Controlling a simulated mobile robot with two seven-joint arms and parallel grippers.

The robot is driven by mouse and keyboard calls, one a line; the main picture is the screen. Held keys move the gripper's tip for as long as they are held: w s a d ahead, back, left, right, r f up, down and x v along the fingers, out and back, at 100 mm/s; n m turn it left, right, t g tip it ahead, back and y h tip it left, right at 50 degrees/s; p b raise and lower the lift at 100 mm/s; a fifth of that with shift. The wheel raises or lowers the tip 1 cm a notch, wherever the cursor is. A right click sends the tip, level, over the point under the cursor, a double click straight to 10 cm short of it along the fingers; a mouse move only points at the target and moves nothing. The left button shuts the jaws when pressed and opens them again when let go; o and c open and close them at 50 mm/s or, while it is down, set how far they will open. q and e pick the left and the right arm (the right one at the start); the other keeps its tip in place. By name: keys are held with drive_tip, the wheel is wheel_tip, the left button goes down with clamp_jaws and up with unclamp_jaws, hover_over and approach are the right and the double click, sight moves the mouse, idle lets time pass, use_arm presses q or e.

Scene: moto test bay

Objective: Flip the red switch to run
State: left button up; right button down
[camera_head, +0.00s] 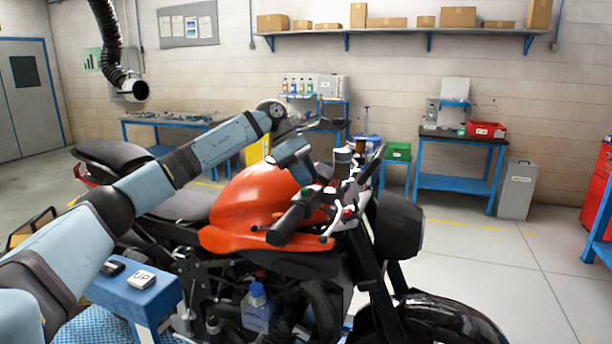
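An orange and black motorcycle (262,200) stands in the middle of the view. Its near handlebar grip (291,219) points toward me, with a switch housing at its inner end. A small red part (348,212) shows beside the grip, and another bit of red sits near the housing; I cannot tell which is the red switch or how it is set. My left arm reaches over the seat and bends down above the tank. My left gripper (303,179) is just above and behind the grip; its fingers are too small and dark to read. My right gripper is out of view.
The mirror and headlight (398,226) are right of the handlebar. Blue benches (462,160) and a grey bin (518,190) stand behind.

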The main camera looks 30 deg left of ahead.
use_arm(q)
drive_tip(key=shift+o, duration=0.9)
drive_tip(key=v, duration=1.3)
drive_tip(key=shift+a+r+b, duration=0.2)
drive_tip(key=shift+r+b, duration=0.15)
drive_tip(key=shift+s, duration=0.15)
